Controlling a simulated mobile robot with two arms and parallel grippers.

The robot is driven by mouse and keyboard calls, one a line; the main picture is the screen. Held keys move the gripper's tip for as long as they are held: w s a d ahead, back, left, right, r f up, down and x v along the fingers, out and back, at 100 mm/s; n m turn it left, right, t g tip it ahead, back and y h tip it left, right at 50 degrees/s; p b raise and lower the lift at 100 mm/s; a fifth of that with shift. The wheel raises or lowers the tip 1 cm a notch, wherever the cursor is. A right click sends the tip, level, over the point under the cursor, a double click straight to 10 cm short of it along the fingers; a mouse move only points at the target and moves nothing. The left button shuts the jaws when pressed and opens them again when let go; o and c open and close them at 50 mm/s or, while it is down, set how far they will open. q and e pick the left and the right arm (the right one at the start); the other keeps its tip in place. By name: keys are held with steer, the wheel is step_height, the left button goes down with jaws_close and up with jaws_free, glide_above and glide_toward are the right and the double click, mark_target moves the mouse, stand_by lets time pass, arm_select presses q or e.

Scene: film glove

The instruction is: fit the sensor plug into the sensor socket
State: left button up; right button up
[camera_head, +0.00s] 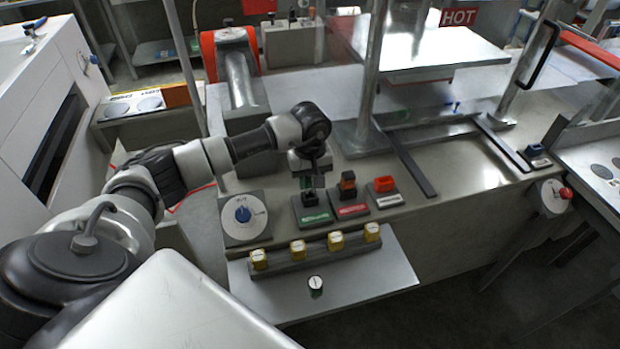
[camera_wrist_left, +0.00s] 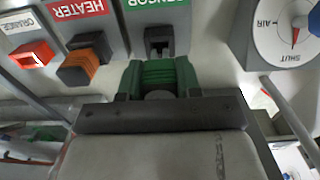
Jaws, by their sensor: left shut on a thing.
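My left gripper (camera_head: 312,172) is shut on the green sensor plug (camera_wrist_left: 158,76), with a finger at each side of it in the left wrist view. The sensor socket (camera_wrist_left: 159,41) is a dark block on a grey plate with a green label. In that view the plug is just short of the socket's dark opening and looks apart from it. In the head view the sensor socket's plate (camera_head: 312,212) lies directly below the gripper, which hides most of the plug. The exact gap and alignment cannot be told. My right gripper is not in view.
The heater socket with an orange-brown plug (camera_wrist_left: 80,70) and red label is beside the sensor socket. A red connector (camera_head: 384,184) with a white label is beyond it. A dial (camera_head: 243,214) is at the left.

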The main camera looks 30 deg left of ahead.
mark_target(310, 192)
arm_select(q)
steer(key=shift+b, duration=0.6)
stand_by(1.1)
steer(key=shift+f+b, duration=1.8)
steer(key=o, duration=1)
steer(key=shift+r, duration=0.1)
step_height(310, 192, up, 11)
steer(key=shift+f+b, duration=0.1)
steer(key=shift+b, duration=0.85)
steer(key=shift+f, duration=0.15)
